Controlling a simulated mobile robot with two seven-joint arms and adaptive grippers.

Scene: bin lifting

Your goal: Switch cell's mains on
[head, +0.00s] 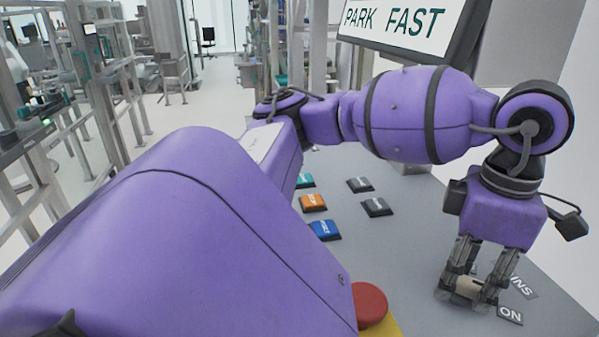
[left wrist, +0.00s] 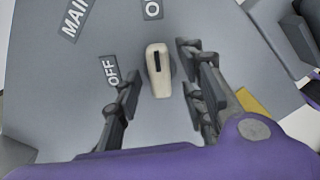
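The mains switch is a beige rotary knob (head: 468,287) on the grey panel (head: 410,270). It also shows in the left wrist view (left wrist: 158,72), with a black mark on its upper part, its long axis running roughly up and down. The OFF label (left wrist: 109,71) is to its left and a cut-off label starting with O (left wrist: 152,8) is above it. In the head view the ON label (head: 510,314) is right of the knob. My left gripper (head: 465,298) points down with its fingers open on either side of the knob; gaps show in the wrist view. My right gripper is not in view.
A red button (head: 369,304) on a yellow base is left of the gripper. Teal (head: 305,181), orange (head: 313,202), blue (head: 325,229) and dark buttons (head: 376,207) lie farther back. A sign reading PARK FAST (head: 395,20) stands behind.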

